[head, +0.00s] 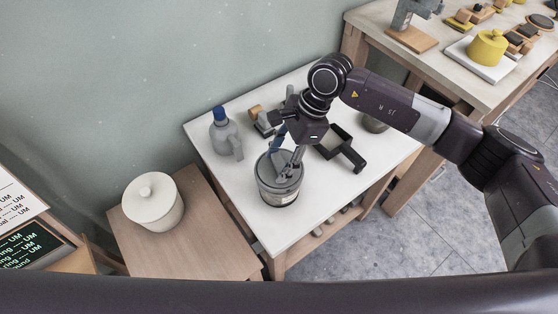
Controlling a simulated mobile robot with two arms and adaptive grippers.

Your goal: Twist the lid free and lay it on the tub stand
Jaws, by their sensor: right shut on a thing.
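A grey round container (278,197) stands upright near the front of the white-topped table, with a grey lid (268,172) on its top. My right gripper (290,165) reaches down from above and is shut on the lid; its fingers cover part of the lid's top. I cannot tell whether the lid is loose. A low wooden stand (190,252) to the left carries a cream lidded tub (153,204); its front part is bare. My left gripper is out of view.
On the white table (325,195), a grey-blue jug (225,136) stands at the left, a black angular frame (343,150) lies to the right, and small items sit behind the gripper. Another table (455,60) at the upper right holds a yellow pot (487,48) and wooden pieces.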

